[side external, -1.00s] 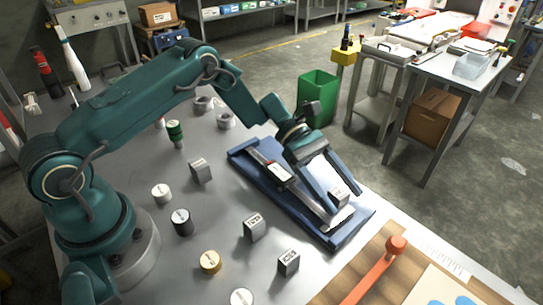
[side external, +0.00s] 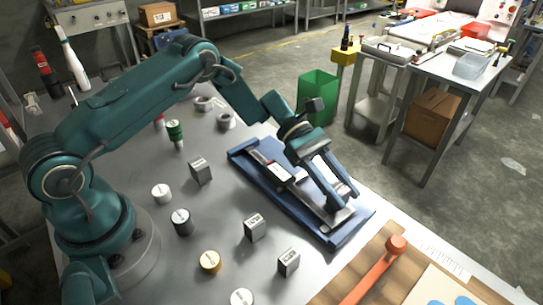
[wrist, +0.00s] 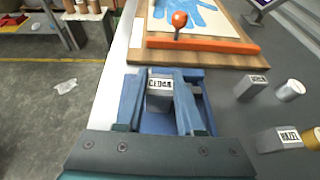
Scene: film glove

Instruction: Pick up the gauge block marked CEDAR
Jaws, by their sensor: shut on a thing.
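The gauge block marked CEDAR (wrist: 160,97) is a small grey block with a white label. In the wrist view it sits upright between the two blue fingers of my gripper (wrist: 161,88), with its label readable. In the side external view my gripper (side external: 342,202) is low over the near right end of a blue tray (side external: 343,237), its fingers closed in on the block. The fingers hide most of the block there. I cannot tell whether it still touches what is under it.
A silver caliper-like tool (side external: 268,165) lies in the tray. Grey blocks (side external: 254,227) and round weights (side external: 181,221) stand to the left; one block in the wrist view reads HAZEL (wrist: 278,139). An orange-handled bar (side external: 372,275) lies on a wooden board at the front right.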

